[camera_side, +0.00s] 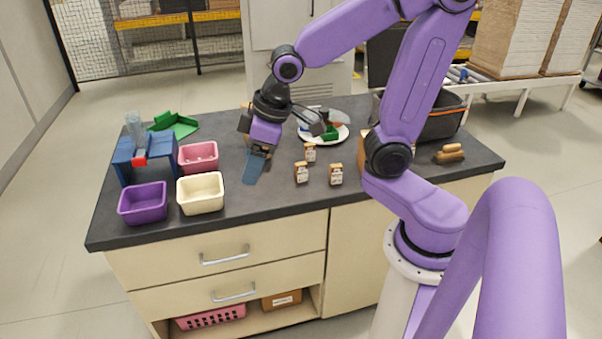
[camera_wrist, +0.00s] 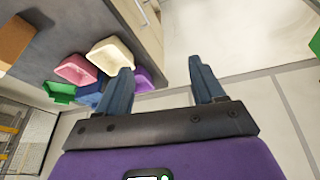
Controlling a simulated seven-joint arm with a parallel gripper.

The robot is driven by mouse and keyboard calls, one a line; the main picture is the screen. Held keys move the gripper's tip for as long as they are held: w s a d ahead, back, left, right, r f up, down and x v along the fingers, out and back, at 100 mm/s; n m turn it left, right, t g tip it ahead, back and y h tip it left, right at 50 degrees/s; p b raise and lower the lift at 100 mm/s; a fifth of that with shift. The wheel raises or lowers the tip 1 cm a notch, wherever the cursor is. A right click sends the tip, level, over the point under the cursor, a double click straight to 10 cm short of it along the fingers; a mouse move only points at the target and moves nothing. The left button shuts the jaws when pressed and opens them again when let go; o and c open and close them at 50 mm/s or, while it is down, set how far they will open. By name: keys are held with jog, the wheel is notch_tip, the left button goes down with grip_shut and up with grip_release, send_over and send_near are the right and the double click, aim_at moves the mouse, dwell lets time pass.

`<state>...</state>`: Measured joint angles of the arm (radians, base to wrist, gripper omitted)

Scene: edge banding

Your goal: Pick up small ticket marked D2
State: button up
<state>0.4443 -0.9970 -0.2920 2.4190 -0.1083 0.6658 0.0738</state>
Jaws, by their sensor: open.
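Three small brown blocks with white labels stand on the dark countertop in the side view: one at the back (camera_side: 309,152), one at the front left (camera_side: 301,172) and one at the front right (camera_side: 336,174). Their print is too small to read, so I cannot tell which is D2. My gripper (camera_side: 256,170) is above the counter, left of these blocks. In the wrist view my gripper (camera_wrist: 160,80) has its two blue fingers spread apart with nothing between them. None of the labelled blocks is clearly visible in the wrist view.
Purple (camera_side: 143,203), cream (camera_side: 201,193) and pink (camera_side: 199,156) bins stand at the left beside a blue stand (camera_side: 128,160). Behind my gripper is a white plate (camera_side: 342,135) with items. A dark crate (camera_side: 445,115) stands at the back right. The front middle counter is clear.

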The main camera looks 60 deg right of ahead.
jog(key=w+d+m+t+h, duration=0.1)
jog(key=w+d+m+t, duration=0.3)
jog(key=w, duration=0.5)
jog(key=r+m+t+h, duration=0.2)
jog(key=m+h, duration=0.7)
jog(key=m, duration=0.2)
send_over(302, 169)
jog(key=s+a, duration=0.3)
jog(key=s, duration=0.1)
notch_tip(302, 169, down, 23)
jog(key=shift+w+a+f, duration=0.1)
jog(key=shift+f, duration=0.1)
jog(key=shift+x, duration=3.8)
jog(key=shift+r, duration=0.15)
jog(key=c, duration=1)
